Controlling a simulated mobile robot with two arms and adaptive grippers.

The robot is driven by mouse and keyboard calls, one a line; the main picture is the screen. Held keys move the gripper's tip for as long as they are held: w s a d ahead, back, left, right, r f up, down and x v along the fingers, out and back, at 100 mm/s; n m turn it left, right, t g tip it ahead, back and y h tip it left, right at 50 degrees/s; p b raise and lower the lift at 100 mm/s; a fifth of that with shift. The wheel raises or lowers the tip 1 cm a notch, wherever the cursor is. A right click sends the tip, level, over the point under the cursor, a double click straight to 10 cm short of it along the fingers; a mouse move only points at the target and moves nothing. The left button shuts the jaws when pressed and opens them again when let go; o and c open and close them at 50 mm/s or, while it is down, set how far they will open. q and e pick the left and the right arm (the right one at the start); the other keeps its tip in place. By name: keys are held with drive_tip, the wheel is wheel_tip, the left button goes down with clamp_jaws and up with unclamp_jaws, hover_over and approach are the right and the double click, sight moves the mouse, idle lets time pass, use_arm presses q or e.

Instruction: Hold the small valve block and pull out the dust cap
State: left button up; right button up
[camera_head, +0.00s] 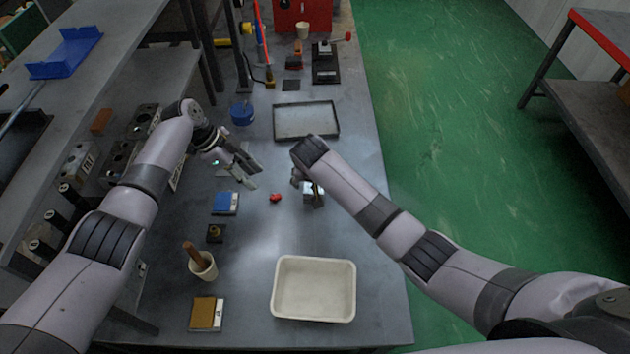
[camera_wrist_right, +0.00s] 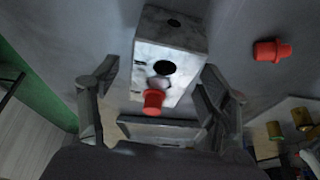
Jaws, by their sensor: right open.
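The grey metal valve block (camera_wrist_right: 170,45) stands on the bench between the fingers of my right gripper (camera_wrist_right: 155,95), one finger on each side. A red dust cap (camera_wrist_right: 153,102) sticks out of the block's near face, below a dark open hole. In the head view the block (camera_head: 313,188) is partly hidden by my right gripper (camera_head: 310,198), which is open around it. A loose red cap (camera_wrist_right: 272,50) lies apart on the bench, and it shows in the head view (camera_head: 275,197). My left gripper (camera_head: 253,174) is open and empty above the bench, left of the block.
A white tray (camera_head: 314,258) stands at the near side and a grey metal tray (camera_head: 335,120) farther back. A blue pad (camera_head: 225,196), a small dark block (camera_head: 215,227), a cup (camera_head: 203,275) and a brown pad (camera_head: 199,327) line the left. The bench's right edge is close.

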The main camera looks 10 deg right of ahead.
drive_tip(key=shift+w+d+f, duration=0.1)
drive_tip(key=shift+w+f, duration=0.15)
drive_tip(key=shift+f, duration=0.25)
drive_tip(key=shift+c, duration=0.6)
clamp_jaws()
use_arm(q)
drive_tip(key=shift+o, duration=0.4)
